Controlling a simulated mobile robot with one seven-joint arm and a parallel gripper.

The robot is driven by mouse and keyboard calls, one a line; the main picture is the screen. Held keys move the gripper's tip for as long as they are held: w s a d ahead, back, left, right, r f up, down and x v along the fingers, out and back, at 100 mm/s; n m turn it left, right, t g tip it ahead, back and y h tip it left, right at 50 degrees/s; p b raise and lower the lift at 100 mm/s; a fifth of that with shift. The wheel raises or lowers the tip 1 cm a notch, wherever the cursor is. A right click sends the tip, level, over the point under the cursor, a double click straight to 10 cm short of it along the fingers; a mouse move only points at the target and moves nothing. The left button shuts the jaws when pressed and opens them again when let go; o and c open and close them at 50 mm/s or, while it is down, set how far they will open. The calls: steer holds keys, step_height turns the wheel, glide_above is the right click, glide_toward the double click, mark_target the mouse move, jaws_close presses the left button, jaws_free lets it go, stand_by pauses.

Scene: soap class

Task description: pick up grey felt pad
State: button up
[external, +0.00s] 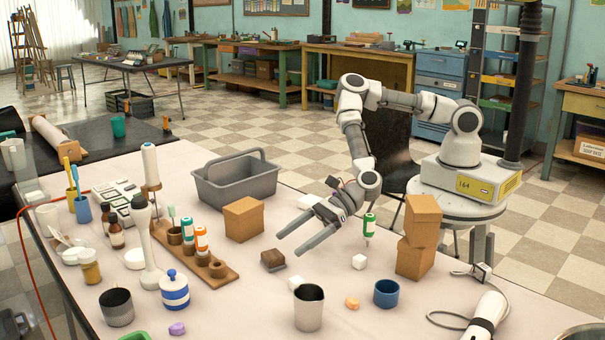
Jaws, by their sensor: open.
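I cannot make out a grey felt pad for certain. A small dark brown block (272,259) lies on the table with a thin greyish edge at its base, which may be a pad under it; it is too small to tell. My gripper (289,244) is open, with its two long grey fingers spread and pointing down to the left. Nothing shows between the fingers. The fingertips are above the table, close to the brown block in the picture and up and right of it. I cannot tell how high they are.
A grey caddy (236,182) is behind. A wooden bottle rack (222,270) is left.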

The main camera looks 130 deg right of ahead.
mark_target(275, 253)
steer(key=shift+b+x, duration=0.55)
steer(key=shift+x, duration=2.45)
steer(key=shift+r, duration=0.1)
steer(key=c, duration=1.5)
